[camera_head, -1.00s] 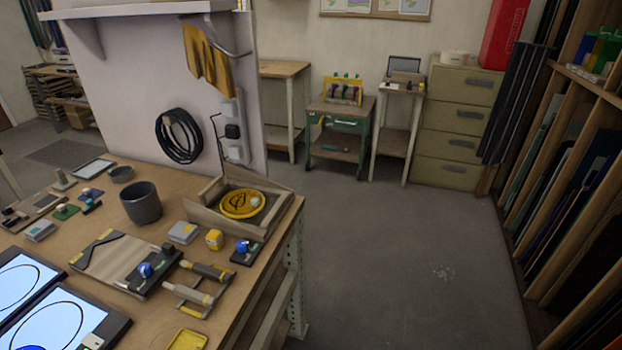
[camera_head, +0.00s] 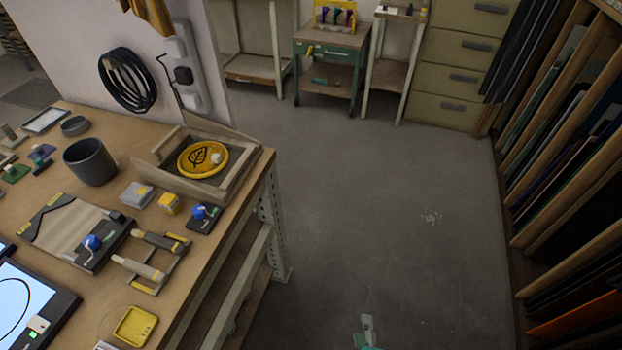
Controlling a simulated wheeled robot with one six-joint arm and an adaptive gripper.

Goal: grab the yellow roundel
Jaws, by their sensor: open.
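The yellow roundel (camera_head: 197,160) is a flat round disc with a dark leaf drawn on it and a small pale knob on its right part. It lies in a wooden tray (camera_head: 166,180) with raised sides, at the right end of the workbench. Its whole top face shows and nothing covers it. I cannot make out my gripper's fingers in this view. A small pale and teal part shows at the bottom edge, right of the middle; I cannot tell whether it belongs to my arm.
The workbench (camera_head: 222,240) holds a dark cup (camera_head: 90,162), a yellow block (camera_head: 169,204), brushlike tools (camera_head: 138,269) and a yellow dish (camera_head: 135,326). A coiled cable (camera_head: 127,80) hangs on the wall panel. The floor (camera_head: 370,200) right of the bench is open up to the sheet rack (camera_head: 560,150).

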